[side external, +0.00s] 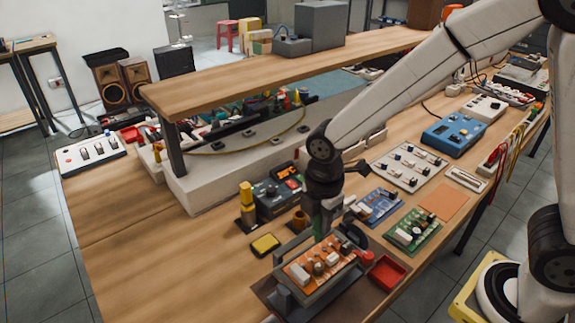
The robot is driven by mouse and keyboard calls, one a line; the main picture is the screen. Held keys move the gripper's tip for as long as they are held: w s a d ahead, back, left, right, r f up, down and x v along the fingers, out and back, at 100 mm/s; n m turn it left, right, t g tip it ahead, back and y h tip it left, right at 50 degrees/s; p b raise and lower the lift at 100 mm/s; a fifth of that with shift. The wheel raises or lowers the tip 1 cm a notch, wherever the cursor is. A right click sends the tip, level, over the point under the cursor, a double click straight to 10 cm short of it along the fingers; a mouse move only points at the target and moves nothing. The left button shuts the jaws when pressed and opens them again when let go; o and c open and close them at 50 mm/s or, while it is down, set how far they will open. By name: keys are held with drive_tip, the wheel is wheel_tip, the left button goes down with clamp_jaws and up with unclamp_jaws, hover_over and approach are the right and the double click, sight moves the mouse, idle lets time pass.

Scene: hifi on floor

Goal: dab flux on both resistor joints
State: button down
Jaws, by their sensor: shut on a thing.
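An orange circuit board (318,262) sits tilted in a dark holder (281,270) at the front of the bench. It carries pale blocks and small round parts; its resistor joints are too small to pick out. My gripper (325,206) points down just above the board's back edge, shut on a slim green thing (319,224), perhaps a flux applicator. The gripper hides most of it. I cannot tell whether its tip touches the board.
A red tray (387,273) lies right of the holder, and a yellow sponge (265,244) left. A black station (276,199) and a yellow-topped bottle (246,196) stand behind. Green (413,231) and blue (377,207) boards lie to the right.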

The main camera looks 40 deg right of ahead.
drive_tip(key=shift+d+f, duration=0.1)
drive_tip(key=shift+f, duration=0.05)
drive_tip(key=shift+d+f, duration=0.5)
drive_tip(key=shift+f, duration=0.35)
drive_tip(key=shift+d+f, duration=0.5)
drive_tip(key=shift+f, duration=0.35)
drive_tip(key=shift+f, duration=0.45)
idle(1.6)
drive_tip(key=shift+r, duration=2.3)
drive_tip(key=shift+w, duration=0.1)
